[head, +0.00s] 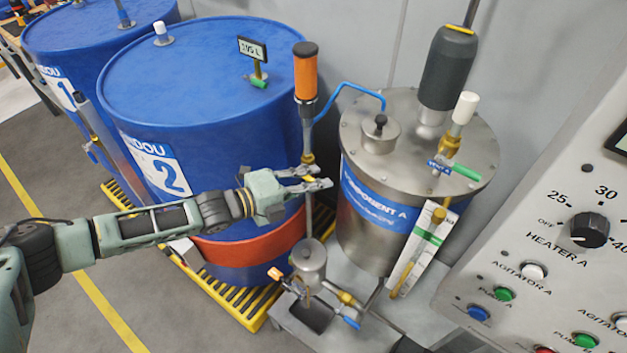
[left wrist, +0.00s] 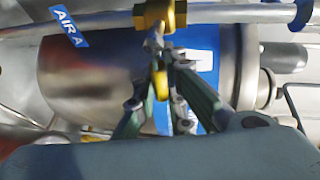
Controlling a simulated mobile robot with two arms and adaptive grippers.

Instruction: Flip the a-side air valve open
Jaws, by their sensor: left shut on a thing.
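The a-side air valve is a brass body (left wrist: 160,15) on a grey pipe, with a blue "AIR A" tag (left wrist: 68,27) beside it in the left wrist view. A short yellow lever (left wrist: 160,82) hangs from the valve between my fingers. My left gripper (left wrist: 165,68) is shut on this lever. In the head view my left gripper (head: 322,183) is at the pipe under the orange pump cylinder (head: 305,75), just below a brass fitting (head: 307,158). The gripper hides most of the lever there. My right gripper is not in view.
The steel "Component A" tank (head: 375,235) stands close right of the gripper. Blue drum 2 (head: 200,80) stands behind my left arm. A blue hose (head: 345,86) runs from the pump to the tank lid. A control panel (head: 540,230) fills the lower right.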

